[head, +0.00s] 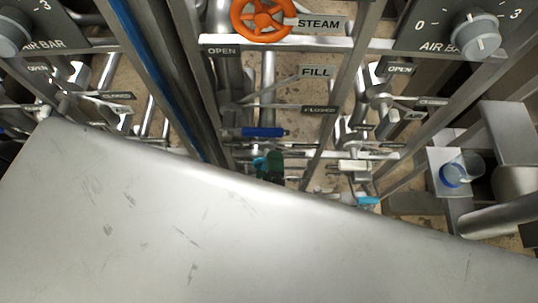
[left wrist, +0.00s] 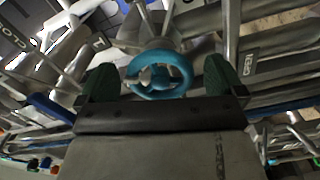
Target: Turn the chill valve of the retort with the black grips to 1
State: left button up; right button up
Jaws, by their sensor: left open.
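A small teal handwheel (left wrist: 183,72) sits between the two dark green finger pads of my left gripper (left wrist: 160,80) in the left wrist view. The pads stand apart, one on each side of the wheel; I cannot tell whether they touch it. In the head view a bit of teal (head: 259,164) shows beside the green pad of my left gripper (head: 272,166), just above a large scratched metal surface that hides the rest. My right gripper is not in view.
An orange STEAM wheel (head: 262,18), a FILL lever label (head: 315,71) and grey AIR BAR dials (head: 475,38) sit among frame bars. A blue lever (head: 262,132) is just above my left gripper. Another light blue handle (head: 367,200) is at right. Pipes crowd the space.

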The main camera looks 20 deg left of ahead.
pick_arm(q)
jog(key=v, duration=0.7)
jog(key=shift+s+b, duration=0.3)
jog(key=shift+b, duration=0.1)
jog(key=shift+d, duration=0.1)
jog(key=s+f+m+g+h+p, duration=0.25)
jog(key=f+m+g+h, duration=0.45)
jog(key=f+m, duration=1)
jog(key=s+a+f+m+g+y+p, duration=0.1)
jog(key=s+a+f+m+g+y, duration=0.1)
jog(key=s+a+f+g, duration=0.7)
jog(key=s+a+f+m, duration=0.1)
jog(key=s+a+f, duration=0.4)
jog(key=a+f, duration=0.2)
jog(key=shift+s+a+f+m+p, duration=0.3)
jog(key=shift+s+a+m, duration=0.1)
jog(key=shift+a, duration=0.1)
